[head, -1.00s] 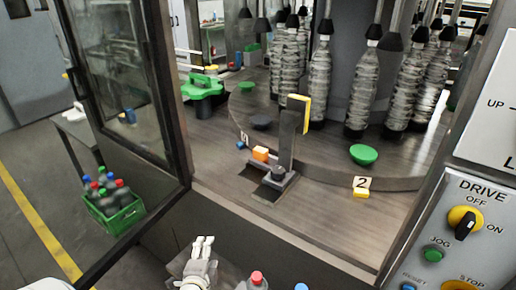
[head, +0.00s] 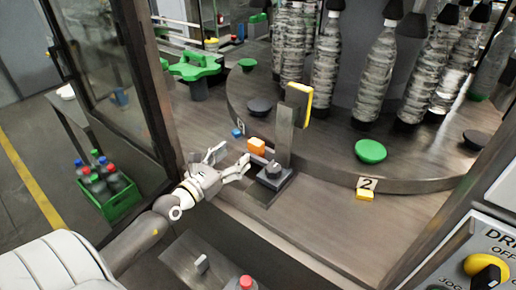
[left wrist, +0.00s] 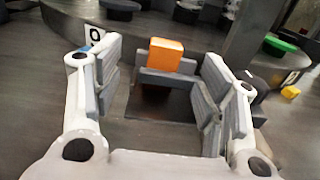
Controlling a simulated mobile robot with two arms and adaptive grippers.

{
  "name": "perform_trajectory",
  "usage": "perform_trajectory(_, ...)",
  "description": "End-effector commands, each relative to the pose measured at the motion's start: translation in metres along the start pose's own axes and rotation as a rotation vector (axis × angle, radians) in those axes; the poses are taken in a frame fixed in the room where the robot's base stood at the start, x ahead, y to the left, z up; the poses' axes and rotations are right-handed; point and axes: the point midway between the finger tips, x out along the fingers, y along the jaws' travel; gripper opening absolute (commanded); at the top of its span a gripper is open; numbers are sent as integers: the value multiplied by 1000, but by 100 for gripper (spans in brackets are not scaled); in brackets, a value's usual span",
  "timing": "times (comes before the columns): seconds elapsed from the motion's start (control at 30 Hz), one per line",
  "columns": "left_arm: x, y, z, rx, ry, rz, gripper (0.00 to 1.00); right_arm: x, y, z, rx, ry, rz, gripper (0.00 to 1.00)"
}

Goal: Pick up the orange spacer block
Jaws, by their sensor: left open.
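The orange spacer block (head: 256,146) sits near the front of the machine deck, beside the grey post with the yellow pad. In the left wrist view the orange spacer block (left wrist: 166,55) sits on or against a grey bar, straight ahead between my fingers and beyond their tips. My left gripper (head: 233,160) is open and empty, just short of the block at the left. In the left wrist view its two fingers (left wrist: 160,88) are spread wide on either side. My right gripper is not in view.
The grey post (head: 285,135) with its dark base stands just right of the block. A small blue block (head: 237,133) lies behind left. A yellow block (head: 365,195) lies by the "2" marker. Bottles hang above the round table (head: 310,150). A door frame stands left.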

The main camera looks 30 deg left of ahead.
Motion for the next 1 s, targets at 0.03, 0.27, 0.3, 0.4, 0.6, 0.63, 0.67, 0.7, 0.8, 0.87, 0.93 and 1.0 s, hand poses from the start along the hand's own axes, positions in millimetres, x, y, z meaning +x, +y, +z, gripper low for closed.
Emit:
perform_trajectory(0.03, 8, 0, 4, -2, -4, 1, 65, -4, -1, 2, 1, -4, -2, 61)
perform_trajectory(0.27, 36, -1, 3, -5, -4, 0, 65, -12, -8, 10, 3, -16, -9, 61)
perform_trajectory(0.3, 39, -1, 2, -5, -3, 0, 65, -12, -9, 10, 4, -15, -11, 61)
perform_trajectory(0.4, 44, -1, 2, -5, -4, 0, 65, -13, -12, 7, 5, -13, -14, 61)
perform_trajectory(0.6, 56, -4, 3, -6, -4, 0, 65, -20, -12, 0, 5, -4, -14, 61)
perform_trajectory(0.63, 60, -5, 3, -5, -4, 0, 65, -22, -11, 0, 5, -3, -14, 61)
perform_trajectory(0.67, 64, -6, 4, -5, -5, 0, 65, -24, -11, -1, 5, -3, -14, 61)
perform_trajectory(0.7, 69, -7, 3, -6, -4, 0, 65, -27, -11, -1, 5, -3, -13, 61)
perform_trajectory(0.8, 82, -9, 1, -6, -5, 0, 65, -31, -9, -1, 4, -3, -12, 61)
perform_trajectory(0.87, 88, -9, 1, -4, -5, 0, 65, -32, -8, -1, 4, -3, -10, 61)
perform_trajectory(0.93, 93, -9, 0, -6, -4, 0, 65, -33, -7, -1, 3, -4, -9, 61)
perform_trajectory(1.0, 96, -9, -1, -6, -3, 0, 65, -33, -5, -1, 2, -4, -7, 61)
